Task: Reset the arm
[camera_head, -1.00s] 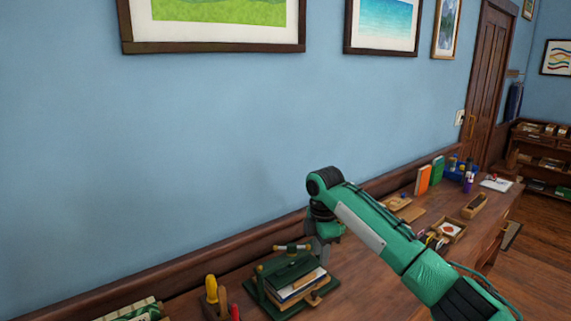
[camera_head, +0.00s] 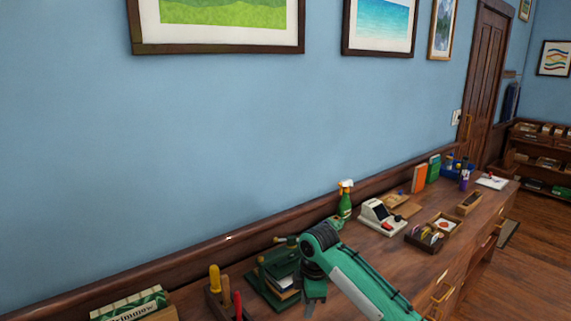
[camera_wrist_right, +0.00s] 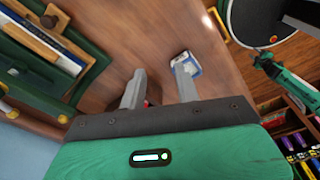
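My right arm, green with black joints, comes in from the lower right in the head view. Its gripper (camera_head: 314,306) hangs low over the desk, just right of the green book press (camera_head: 270,292). In the right wrist view, the two grey fingers (camera_wrist_right: 160,72) stand apart over the wooden desk top, with nothing held between them. A small white and blue item shows by the right fingertip; I cannot tell if they touch. The press also shows at the left of the wrist view (camera_wrist_right: 88,38). I do not see my left gripper.
A green spray bottle (camera_head: 345,203), a white card machine (camera_head: 382,217) and a sorting tray (camera_head: 434,232) stand along the desk (camera_head: 400,257). A tool holder (camera_head: 218,303) and a box (camera_head: 130,305) stand left of the press. The wall is behind.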

